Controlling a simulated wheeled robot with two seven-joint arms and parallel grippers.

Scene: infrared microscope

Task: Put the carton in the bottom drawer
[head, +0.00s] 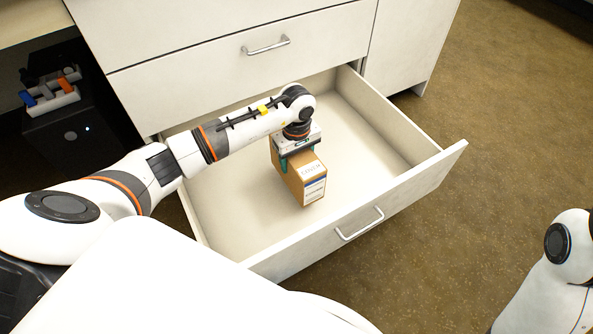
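A brown carton (307,179) with a white and blue label is inside the open bottom drawer (221,213), near its middle. My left arm reaches in from the left over the drawer, and my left gripper (297,155) points down at the carton's top. Its dark green fingers sit on both sides of the carton and look closed on it. Whether the carton touches the drawer floor is hard to tell. My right arm shows at the lower right edge, but its gripper is out of view.
A closed drawer with a handle (266,46) is above the open one. The open drawer's front handle (360,224) faces me. A dark box (77,134) with small coloured parts on top stands at the left. The drawer is free around the carton; open floor (490,120) lies to the right.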

